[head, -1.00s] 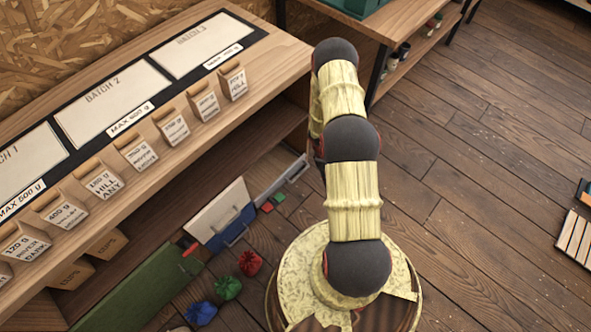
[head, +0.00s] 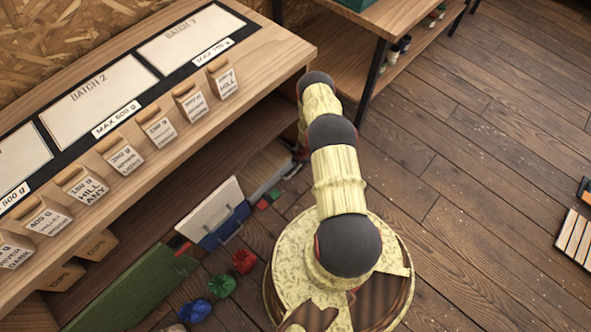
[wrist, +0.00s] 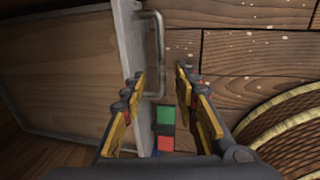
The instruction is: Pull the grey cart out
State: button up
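The grey cart (head: 268,172) stands low under the bench in the head view, partly hidden behind my arm. In the wrist view its grey front panel (wrist: 131,45) runs up and down, with its wooden inside to the left. A metal bar handle (wrist: 160,50) stands out from the panel's right side. My gripper (wrist: 161,74) is open and empty, its two yellow-padded fingers apart. The handle shows in the gap between the fingertips, nearer the left one; contact cannot be told. In the head view my gripper is mostly hidden by the arm.
A blue cart (head: 224,227) and a green cart (head: 135,288) stand left of the grey one. Red and green blocks (wrist: 165,116) lie on the floor by the panel. Several small sacks (head: 244,261) lie in front of the carts.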

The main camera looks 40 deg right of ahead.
aim_at(296, 171)
jog(key=f+b, duration=0.1)
jog(key=f, duration=0.1)
jog(key=f+b, duration=0.1)
jog(key=f, duration=0.1)
jog(key=w+f+b, duration=0.1)
jog(key=f, duration=0.2)
jog(key=shift+w+b, duration=0.1)
jog(key=shift+b, duration=0.2)
jog(key=shift+r, duration=0.1)
jog(key=shift+c, duration=0.4)
grip_shut()
